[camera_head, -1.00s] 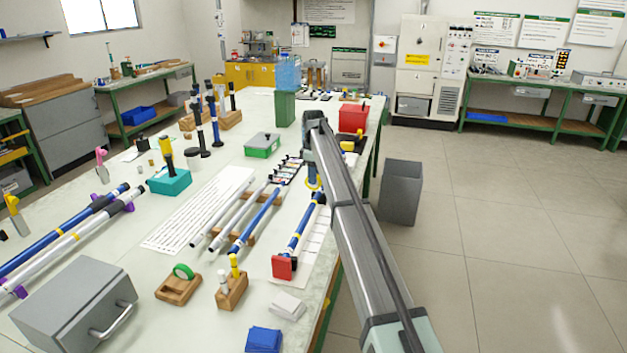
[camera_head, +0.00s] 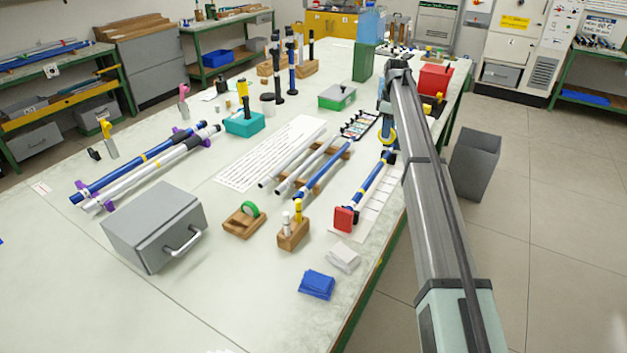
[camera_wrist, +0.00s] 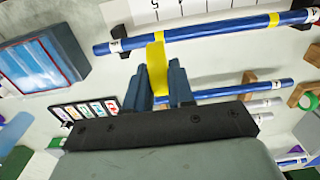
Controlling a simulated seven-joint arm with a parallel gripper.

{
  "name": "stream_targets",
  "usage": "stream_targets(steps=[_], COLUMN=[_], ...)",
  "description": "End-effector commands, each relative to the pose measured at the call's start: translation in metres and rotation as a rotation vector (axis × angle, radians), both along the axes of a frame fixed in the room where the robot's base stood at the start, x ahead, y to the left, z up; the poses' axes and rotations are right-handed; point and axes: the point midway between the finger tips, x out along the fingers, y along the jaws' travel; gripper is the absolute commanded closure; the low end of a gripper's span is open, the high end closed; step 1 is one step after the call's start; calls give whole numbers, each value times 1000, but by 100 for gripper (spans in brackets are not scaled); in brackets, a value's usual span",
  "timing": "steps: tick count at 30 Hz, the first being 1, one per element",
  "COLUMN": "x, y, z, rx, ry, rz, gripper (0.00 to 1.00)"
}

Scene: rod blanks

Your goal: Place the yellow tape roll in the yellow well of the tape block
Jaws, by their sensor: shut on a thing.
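The yellow tape roll (camera_head: 389,138) is held upright in my gripper (camera_head: 386,128), above the far end of the blue rod with the red end. In the wrist view the roll (camera_wrist: 157,66) shows edge-on between the two blue fingers of my gripper (camera_wrist: 160,82), which are shut on it. The wooden tape block (camera_head: 238,224) lies on the table, left of and nearer than my gripper. A green tape roll (camera_head: 250,209) stands upright in it. The block's yellow well cannot be made out. The block also shows at the right of the wrist view (camera_wrist: 297,93).
A small wooden stand (camera_head: 294,236) with white and yellow pegs is right of the block. A grey box (camera_head: 150,225) is to its left.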

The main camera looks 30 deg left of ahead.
Motion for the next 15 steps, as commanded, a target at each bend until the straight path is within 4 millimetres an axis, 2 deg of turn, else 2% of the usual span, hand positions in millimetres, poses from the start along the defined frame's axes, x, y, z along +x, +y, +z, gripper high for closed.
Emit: stream_targets(steps=[4, 8, 11, 15], x=[-3, -16, -33, -67], y=[6, 29, 60, 111], z=[0, 0, 0, 1], rx=[0, 0, 0, 0], ry=[0, 0, 0, -1], rz=[7, 33, 68, 128], gripper=[100, 100, 100, 100])
